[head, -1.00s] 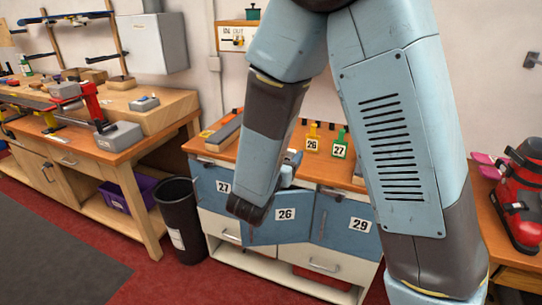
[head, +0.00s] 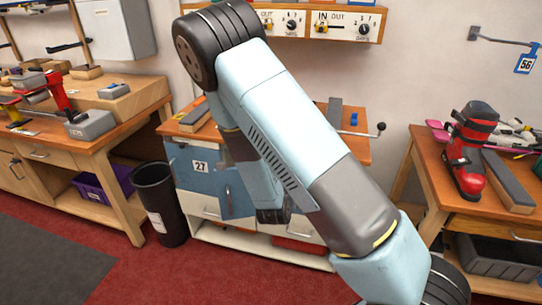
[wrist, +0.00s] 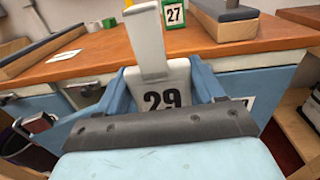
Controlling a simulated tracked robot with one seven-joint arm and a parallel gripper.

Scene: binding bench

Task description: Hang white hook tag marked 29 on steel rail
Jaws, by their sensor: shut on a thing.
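The white hook tag (wrist: 163,95), marked 29, is in the wrist view. Its number plate is between the blue fingers of my gripper (wrist: 166,82), and its white hook rises above. My gripper is shut on it, near the front edge of the orange bench top (wrist: 110,55). In the head view my arm hides the gripper and tag. The steel rail (head: 500,41) sticks out from the wall at the upper right. A blue tag (head: 525,59) marked 56 hangs at its outer end.
A green tag (wrist: 174,13) marked 27 stands on the bench behind the held tag. A right-hand table (head: 440,170) carries a red boot (head: 470,150) below the rail. A black bin (head: 160,203) stands left of the blue cabinet. Red floor shows in front.

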